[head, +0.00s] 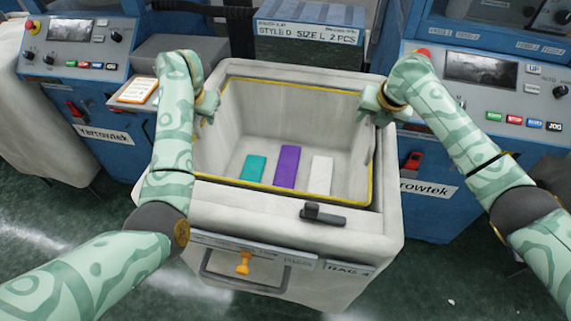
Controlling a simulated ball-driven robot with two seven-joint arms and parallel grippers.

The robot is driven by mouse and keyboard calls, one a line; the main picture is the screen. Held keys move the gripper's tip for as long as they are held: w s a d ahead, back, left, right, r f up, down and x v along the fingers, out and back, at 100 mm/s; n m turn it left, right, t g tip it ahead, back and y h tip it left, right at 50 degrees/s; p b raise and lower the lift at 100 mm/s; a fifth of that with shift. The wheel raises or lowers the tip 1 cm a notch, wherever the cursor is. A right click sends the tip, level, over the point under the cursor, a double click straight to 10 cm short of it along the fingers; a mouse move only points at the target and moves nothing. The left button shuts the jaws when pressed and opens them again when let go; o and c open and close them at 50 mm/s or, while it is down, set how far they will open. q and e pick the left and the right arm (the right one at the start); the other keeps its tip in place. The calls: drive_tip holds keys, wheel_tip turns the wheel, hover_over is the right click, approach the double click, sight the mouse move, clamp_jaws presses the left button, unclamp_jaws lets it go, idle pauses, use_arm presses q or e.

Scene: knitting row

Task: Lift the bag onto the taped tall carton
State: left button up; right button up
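The bag (300,215) is a large pale grey open-topped container in the middle of the head view, with a yellow line around its inner rim. A teal piece (254,168), a purple piece (287,166) and a white piece (321,175) lie on its floor. My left gripper (208,104) is at the bag's left rim, near its far corner. My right gripper (377,102) is at the right rim, near the far corner. The fingertips are small and partly hidden, so I cannot tell whether either grips the rim. I cannot make out a taped tall carton.
Blue machines with control panels stand at the left (75,48) and right (497,80). A sign reading "STYLE D SIZE L 2 PCS" (308,33) is behind the bag. A pale covered shape (45,130) stands far left. Green floor (430,285) shows in front right.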

use_arm(q)
clamp_jaws()
use_arm(e)
clamp_jaws()
use_arm(q)
drive_tip(key=shift+r, duration=0.1)
use_arm(e)
drive_tip(key=shift+r, duration=0.1)
